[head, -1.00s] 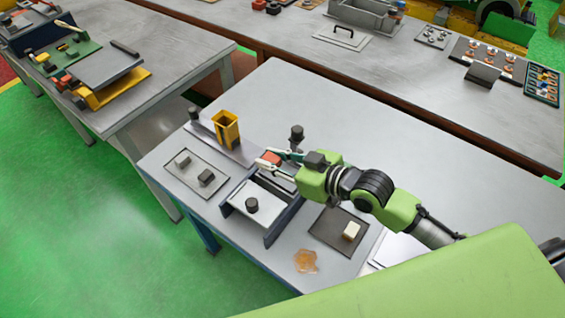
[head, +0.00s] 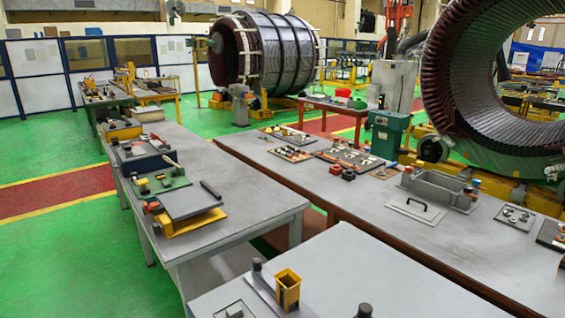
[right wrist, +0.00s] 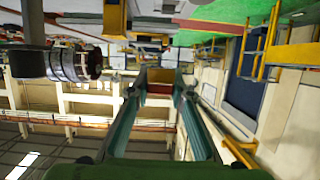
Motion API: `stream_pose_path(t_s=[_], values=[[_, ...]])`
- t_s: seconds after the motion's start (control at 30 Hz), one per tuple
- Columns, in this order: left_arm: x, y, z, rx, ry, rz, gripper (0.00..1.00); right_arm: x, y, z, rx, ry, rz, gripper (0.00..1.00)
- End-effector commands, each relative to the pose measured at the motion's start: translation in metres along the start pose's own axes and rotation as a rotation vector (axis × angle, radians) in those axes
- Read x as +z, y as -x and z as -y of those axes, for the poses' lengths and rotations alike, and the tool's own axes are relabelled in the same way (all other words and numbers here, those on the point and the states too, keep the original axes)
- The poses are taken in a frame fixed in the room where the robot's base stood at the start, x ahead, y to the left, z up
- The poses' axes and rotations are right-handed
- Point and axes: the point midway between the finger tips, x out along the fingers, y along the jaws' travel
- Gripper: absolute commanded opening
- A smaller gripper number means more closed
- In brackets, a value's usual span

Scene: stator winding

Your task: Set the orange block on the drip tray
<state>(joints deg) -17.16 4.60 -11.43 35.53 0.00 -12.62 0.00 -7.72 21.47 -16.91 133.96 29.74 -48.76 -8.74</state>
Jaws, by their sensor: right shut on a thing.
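In the right wrist view my right gripper (right wrist: 160,84) is shut on the orange block (right wrist: 160,89), which shows dark orange between the fingertips. The block is held up with the far hall behind it and touches no table there. Neither gripper shows in the head view now. I cannot tell which thing is the drip tray; a flat grey tray (head: 228,309) is only partly in view at the bottom of the head view.
A yellow open-topped holder (head: 288,290) stands on the near table (head: 400,285), with a dark knob (head: 364,311) to its right. Another grey workbench (head: 240,200) stands at left. A long bench (head: 330,205) with a grey bin (head: 437,188) runs behind.

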Motion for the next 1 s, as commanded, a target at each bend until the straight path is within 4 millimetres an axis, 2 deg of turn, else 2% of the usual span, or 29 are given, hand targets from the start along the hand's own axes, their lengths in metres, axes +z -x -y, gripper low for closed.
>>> stream_pose_path(t_s=[0.03, 0.1, 0.3, 0.5, 0.63, 0.8, 1.0], values=[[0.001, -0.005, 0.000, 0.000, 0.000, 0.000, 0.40, 0.010, 0.004, -0.012, -0.001, -0.004, 0.002, 0.00], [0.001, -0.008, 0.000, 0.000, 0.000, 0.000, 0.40, 0.016, 0.013, -0.025, -0.017, -0.001, -0.001, 0.00], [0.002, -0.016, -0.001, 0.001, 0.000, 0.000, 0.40, 0.029, 0.048, -0.052, -0.096, 0.031, -0.005, 0.00], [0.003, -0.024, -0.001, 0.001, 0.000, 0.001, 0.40, 0.030, 0.092, -0.065, -0.194, 0.074, -0.004, 0.00], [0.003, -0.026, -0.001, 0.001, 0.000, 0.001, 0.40, 0.029, 0.114, -0.068, -0.241, 0.091, -0.002, 0.00], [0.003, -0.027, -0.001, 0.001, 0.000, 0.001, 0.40, 0.027, 0.127, -0.068, -0.269, 0.099, -0.001, 0.00], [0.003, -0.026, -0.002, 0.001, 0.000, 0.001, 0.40, 0.027, 0.124, -0.066, -0.265, 0.095, -0.001, 0.00]])
